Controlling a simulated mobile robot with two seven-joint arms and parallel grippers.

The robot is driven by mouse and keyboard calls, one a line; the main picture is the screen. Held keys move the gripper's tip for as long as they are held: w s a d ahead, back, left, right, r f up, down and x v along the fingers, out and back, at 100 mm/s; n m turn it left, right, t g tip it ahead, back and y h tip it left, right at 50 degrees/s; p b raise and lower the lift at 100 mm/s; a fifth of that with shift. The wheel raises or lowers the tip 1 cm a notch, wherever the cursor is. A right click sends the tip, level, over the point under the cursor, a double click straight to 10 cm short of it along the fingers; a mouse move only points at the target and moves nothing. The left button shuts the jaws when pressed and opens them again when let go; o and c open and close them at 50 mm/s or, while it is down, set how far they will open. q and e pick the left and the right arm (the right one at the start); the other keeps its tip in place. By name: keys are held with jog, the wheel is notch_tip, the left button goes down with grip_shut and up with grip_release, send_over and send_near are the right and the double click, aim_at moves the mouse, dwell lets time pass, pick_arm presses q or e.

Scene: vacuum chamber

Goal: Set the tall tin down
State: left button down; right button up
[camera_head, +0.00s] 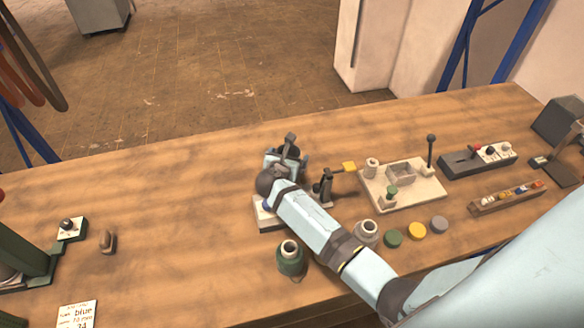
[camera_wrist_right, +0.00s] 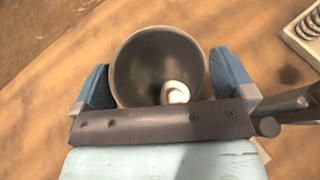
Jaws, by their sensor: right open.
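The tall tin (camera_wrist_right: 150,65) shows from above in the right wrist view as a round, dark-walled open vessel with a pale rim. A small white round thing (camera_wrist_right: 177,93) shows inside it. My right gripper (camera_wrist_right: 163,82) is open, with one blue finger on each side of the tin. I cannot tell whether either finger touches it. In the head view my right gripper (camera_head: 287,160) is over the middle of the bench, and the tin is mostly hidden there by the gripper and wrist. My left gripper is not in view.
On the wooden bench (camera_head: 180,195), a dark stand with a yellow flag (camera_head: 349,166) and a pale tray (camera_head: 430,192) stand right of the gripper. A green jar (camera_head: 290,262), a grey jar (camera_head: 366,236) and coloured discs are nearer.

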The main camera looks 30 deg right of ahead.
jog(key=shift+a+r, duration=0.15)
jog(key=shift+c, duration=0.8)
jog(key=shift+s, duration=0.1)
jog(key=c, duration=1.1)
